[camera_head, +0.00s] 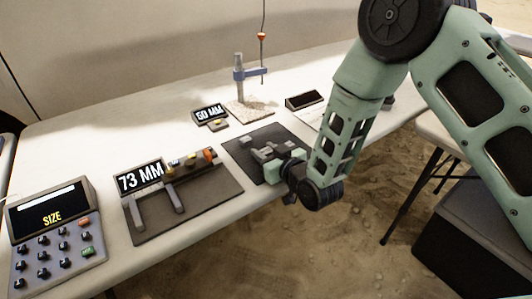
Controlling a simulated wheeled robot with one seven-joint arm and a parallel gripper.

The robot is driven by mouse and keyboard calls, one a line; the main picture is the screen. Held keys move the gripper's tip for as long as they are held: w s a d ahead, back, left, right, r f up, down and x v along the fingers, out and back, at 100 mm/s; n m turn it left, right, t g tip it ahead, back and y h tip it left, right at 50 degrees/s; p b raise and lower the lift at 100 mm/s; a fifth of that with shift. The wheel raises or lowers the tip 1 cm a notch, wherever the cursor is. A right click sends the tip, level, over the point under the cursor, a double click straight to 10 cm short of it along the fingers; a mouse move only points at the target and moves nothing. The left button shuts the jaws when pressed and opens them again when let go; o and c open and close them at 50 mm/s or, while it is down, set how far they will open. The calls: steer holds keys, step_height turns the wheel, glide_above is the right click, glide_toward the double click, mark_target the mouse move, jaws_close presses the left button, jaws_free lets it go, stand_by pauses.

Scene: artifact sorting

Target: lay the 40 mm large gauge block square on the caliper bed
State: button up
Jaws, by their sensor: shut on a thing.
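My gripper (266,154) is over the dark mat (240,165) at the middle of the table. It is shut on a small grey block, probably the large gauge block; fingers and block are too small to separate clearly, and the block's size cannot be read. The caliper bed (205,208) is the dark plate to the left, apart from my gripper. Two grey jaws (173,198) stick out over it, and its display (140,178) reads 73 MM. No block shows between the jaws.
Another small grey block (250,142) lies on the dark mat. A keypad box (55,235) showing SIZE stands at front left. Behind are a 50 MM display (208,112), a post stand (238,72) and a hanging orange bob (261,36). White table lies bare behind the caliper.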

steer(key=shift+f, duration=0.2)
steer(key=shift+f, duration=0.15)
steer(key=o, duration=1.1)
steer(key=shift+c, duration=0.2)
